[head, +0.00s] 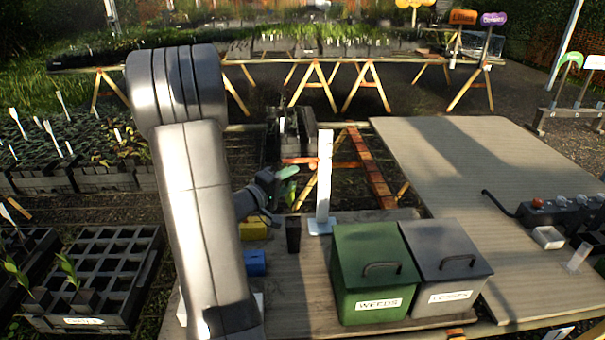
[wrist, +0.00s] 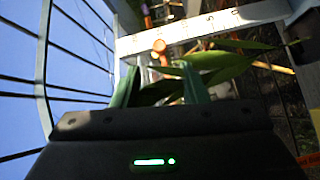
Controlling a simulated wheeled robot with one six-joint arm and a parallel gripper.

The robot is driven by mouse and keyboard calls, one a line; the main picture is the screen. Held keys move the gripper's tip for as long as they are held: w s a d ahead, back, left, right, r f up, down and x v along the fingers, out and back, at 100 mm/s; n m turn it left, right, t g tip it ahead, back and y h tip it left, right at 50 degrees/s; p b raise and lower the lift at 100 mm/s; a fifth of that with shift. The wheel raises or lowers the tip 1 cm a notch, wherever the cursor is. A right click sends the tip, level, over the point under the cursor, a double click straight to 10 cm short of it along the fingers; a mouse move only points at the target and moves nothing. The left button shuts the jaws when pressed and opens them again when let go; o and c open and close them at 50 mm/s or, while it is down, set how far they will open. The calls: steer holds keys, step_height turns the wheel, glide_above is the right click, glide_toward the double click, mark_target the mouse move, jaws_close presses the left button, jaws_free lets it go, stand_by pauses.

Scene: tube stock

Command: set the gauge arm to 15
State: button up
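The gauge is a white upright post (head: 325,180) on a white foot on the bench, with an orange arm (head: 298,161) sticking out to the left near its upper part. In the wrist view the post (wrist: 205,28) lies across the top with a row of small marks, and the arm's round orange end (wrist: 158,46) shows just beyond the fingers. The scale numbers are too small to read. My gripper (head: 287,173) is just below and left of the arm. In the wrist view its green fingers (wrist: 160,70) stand apart, with green leaves (wrist: 225,62) across and beside them.
A black pot (head: 293,235) stands below my gripper. A green lidded bin (head: 345,282) and a grey one (head: 425,240) stand right of it. Yellow (head: 253,230) and blue (head: 254,263) blocks lie to the left. The right tabletop (head: 450,170) is mostly clear.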

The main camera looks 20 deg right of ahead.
mark_target(312, 166)
steer(key=shift+v, duration=1.7)
steer(key=x, duration=1.3)
steer(key=shift+w+d+p, duration=0.15)
steer(key=shift+d+p, duration=0.2)
steer(key=shift+p, duration=0.05)
steer(key=shift+w+d+b, duration=0.1)
steer(key=shift+w+b, duration=0.05)
steer(key=shift+b, duration=0.15)
steer(key=shift+r, duration=0.3)
steer(key=shift+f+p, duration=0.15)
steer(key=shift+p, duration=0.2)
